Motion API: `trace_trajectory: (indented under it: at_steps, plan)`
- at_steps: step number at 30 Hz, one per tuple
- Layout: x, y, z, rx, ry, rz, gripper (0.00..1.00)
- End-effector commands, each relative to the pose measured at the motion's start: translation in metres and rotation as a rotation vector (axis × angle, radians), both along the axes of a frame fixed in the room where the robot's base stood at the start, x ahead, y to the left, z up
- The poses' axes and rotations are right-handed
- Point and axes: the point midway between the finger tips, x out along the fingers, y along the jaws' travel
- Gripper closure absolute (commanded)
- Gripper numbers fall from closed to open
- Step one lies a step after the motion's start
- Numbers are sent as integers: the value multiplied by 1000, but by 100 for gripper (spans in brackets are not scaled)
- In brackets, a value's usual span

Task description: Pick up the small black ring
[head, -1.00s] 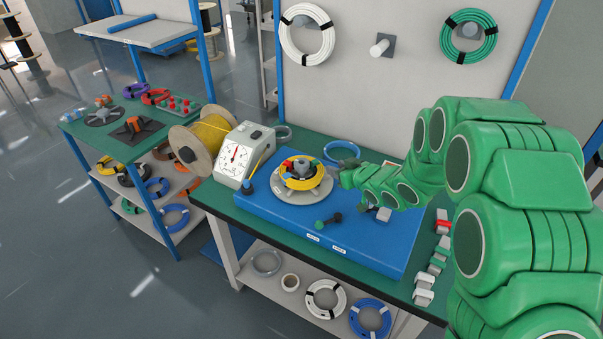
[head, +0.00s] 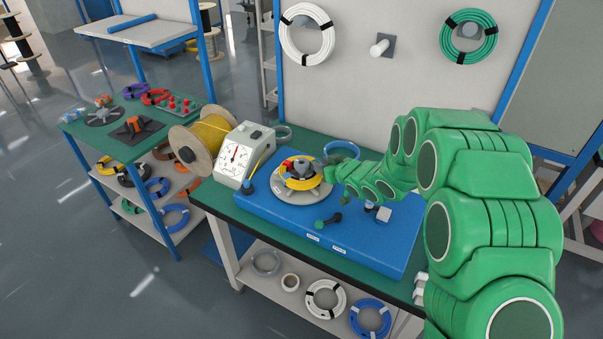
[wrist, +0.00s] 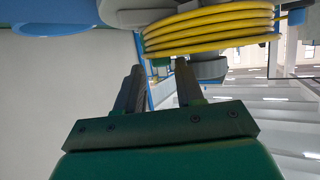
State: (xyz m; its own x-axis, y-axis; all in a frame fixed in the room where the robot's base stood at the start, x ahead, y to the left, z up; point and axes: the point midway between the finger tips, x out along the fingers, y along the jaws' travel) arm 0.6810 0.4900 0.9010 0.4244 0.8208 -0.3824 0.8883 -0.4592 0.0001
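I cannot make out the small black ring for certain in either view. A yellow cable coil (head: 297,183) with dark bands lies on a round grey former on the blue board. The coil also shows close up in the wrist view (wrist: 210,30). My gripper (wrist: 158,78) is open, its two fingers apart, just short of the yellow coil, and no held thing shows between them. In the head view my gripper is at the right side of the coil, and its fingertips are too small and hidden to tell apart.
The blue board (head: 270,221) sits on a green table. A white dial gauge (head: 239,154) and a yellow cable spool (head: 209,135) stand left of the coil. A black and green tool (head: 328,220) lies in front of it. A light blue coil (head: 342,149) is behind.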

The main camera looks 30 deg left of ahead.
Motion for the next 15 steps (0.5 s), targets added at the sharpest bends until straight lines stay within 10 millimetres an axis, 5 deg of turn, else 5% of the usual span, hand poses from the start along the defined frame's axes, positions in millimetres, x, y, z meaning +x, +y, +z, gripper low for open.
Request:
trace_trajectory:
  at_steps: [13, 15]
  plan:
    - [9, 16, -8, 0, 0, -1, 63]
    - [9, 16, -8, 0, 0, -1, 70]
